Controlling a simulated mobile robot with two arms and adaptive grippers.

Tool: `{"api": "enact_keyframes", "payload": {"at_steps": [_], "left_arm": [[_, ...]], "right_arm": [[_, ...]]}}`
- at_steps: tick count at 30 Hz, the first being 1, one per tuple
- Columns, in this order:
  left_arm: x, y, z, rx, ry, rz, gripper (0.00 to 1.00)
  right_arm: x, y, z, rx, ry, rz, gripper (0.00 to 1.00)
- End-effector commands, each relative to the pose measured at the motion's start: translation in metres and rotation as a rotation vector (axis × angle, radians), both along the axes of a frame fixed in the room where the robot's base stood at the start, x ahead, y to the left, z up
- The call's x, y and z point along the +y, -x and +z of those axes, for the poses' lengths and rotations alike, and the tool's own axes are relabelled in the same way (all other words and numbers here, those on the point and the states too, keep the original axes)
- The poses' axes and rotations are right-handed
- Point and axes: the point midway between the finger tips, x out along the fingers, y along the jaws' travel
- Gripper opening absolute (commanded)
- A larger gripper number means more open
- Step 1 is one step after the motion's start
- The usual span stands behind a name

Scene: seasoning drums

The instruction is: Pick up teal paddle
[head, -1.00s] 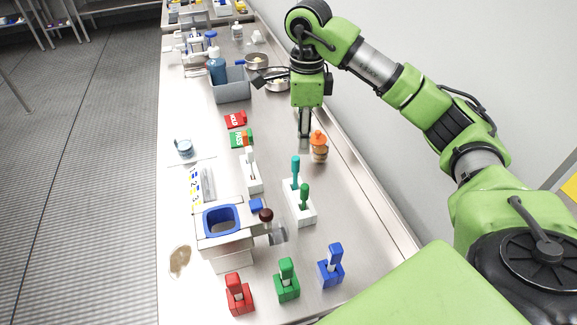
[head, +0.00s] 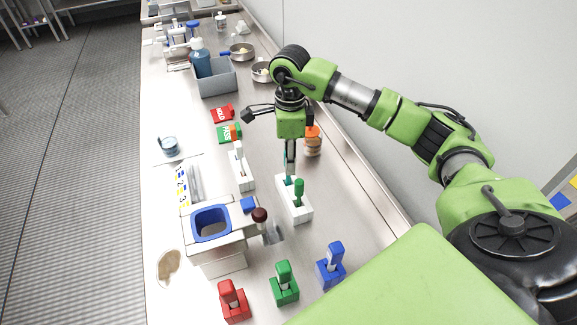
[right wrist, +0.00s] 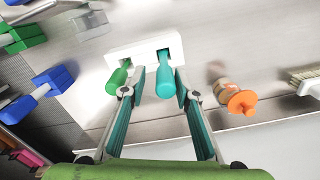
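The teal paddle (right wrist: 166,82) stands in one slot of a white holder block (head: 299,211). In the right wrist view its handle lies between the two fingers of my right gripper (right wrist: 160,75), which are apart, with a gap on at least the left side. In the head view my right gripper (head: 290,168) points down over the holder and hides most of the teal paddle. A green paddle (head: 299,190) stands in the holder's other slot; in the right wrist view it is just outside the left finger. My left gripper is not in view.
An orange-capped jar (head: 313,142) stands behind the holder. Another white block (head: 242,175) stands to the left. A box with a blue-rimmed opening (head: 211,221) and red (head: 233,300), green (head: 284,283) and blue (head: 331,266) clamp-like pieces are nearer. The wall is at right.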

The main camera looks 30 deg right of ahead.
Motion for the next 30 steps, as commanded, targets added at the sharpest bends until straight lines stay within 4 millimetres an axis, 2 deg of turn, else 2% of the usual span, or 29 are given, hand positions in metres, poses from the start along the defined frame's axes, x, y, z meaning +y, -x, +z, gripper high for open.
{"api": "enact_keyframes", "payload": {"at_steps": [5,10,15,23,26,30], "left_arm": [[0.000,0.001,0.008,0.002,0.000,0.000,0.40],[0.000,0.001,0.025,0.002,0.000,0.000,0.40],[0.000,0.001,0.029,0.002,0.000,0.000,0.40],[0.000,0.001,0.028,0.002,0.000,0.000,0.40],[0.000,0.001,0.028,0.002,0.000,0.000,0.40],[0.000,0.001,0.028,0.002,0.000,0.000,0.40]], "right_arm": [[0.001,-0.001,-0.010,0.003,-0.002,0.000,0.28],[0.000,-0.005,-0.033,0.005,-0.001,-0.001,0.28],[0.001,-0.006,-0.054,0.001,-0.002,0.001,0.28],[0.000,-0.006,-0.057,-0.001,-0.001,0.001,0.28],[0.000,-0.006,-0.057,-0.001,-0.001,0.001,0.03],[0.000,-0.006,-0.057,-0.001,-0.001,0.001,0.02]]}}
